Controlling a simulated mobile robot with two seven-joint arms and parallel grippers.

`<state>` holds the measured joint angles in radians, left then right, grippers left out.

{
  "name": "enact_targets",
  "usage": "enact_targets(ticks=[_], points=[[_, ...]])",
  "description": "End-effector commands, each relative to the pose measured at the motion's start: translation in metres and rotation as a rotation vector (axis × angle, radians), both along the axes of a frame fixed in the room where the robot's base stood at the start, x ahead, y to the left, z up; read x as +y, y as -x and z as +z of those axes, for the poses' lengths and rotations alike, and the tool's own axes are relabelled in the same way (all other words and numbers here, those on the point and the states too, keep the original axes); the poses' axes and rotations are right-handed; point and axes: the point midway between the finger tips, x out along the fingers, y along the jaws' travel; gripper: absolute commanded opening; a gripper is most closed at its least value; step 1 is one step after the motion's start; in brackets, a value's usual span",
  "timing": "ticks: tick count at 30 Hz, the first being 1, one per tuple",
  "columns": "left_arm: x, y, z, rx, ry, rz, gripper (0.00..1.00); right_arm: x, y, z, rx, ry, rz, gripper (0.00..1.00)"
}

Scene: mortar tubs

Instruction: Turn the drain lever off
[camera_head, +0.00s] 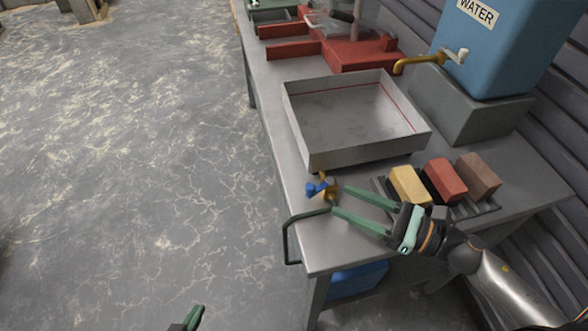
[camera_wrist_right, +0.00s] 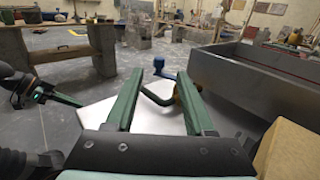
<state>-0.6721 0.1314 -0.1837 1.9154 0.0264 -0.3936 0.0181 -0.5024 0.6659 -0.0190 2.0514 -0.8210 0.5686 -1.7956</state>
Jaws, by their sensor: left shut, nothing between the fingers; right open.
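The drain lever (camera_head: 316,188) is a small blue handle on a brass valve (camera_head: 331,191) at the near end of a grey metal tray (camera_head: 308,150). In the right wrist view the blue lever (camera_wrist_right: 165,70) stands beyond the fingertips, with the brass partly hidden by the right finger. My right gripper (camera_head: 334,199) is open and empty, its fingers pointing left, close to the valve; contact cannot be told. My left gripper (camera_head: 192,318) is shut and empty, low over the floor, mostly cut off by the bottom edge.
Yellow, red and brown blocks (camera_head: 442,180) sit on a dark rack beside my right arm. A green rail (camera_head: 287,240) juts from the bench's near left corner. A blue water tank (camera_head: 490,50) with a brass tap stands at the back right.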

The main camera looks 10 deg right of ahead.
Motion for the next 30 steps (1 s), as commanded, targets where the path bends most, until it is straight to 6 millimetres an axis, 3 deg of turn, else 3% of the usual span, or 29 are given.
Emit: enact_targets(ticks=[19,30], points=[[0.000,0.005,0.026,0.011,0.000,0.000,0.00,0.073,-0.064,0.004,0.002,-0.007,-0.002,0.54],[0.000,0.004,0.031,0.008,0.000,0.000,0.00,0.090,-0.078,0.000,0.004,-0.005,-0.003,0.54]])
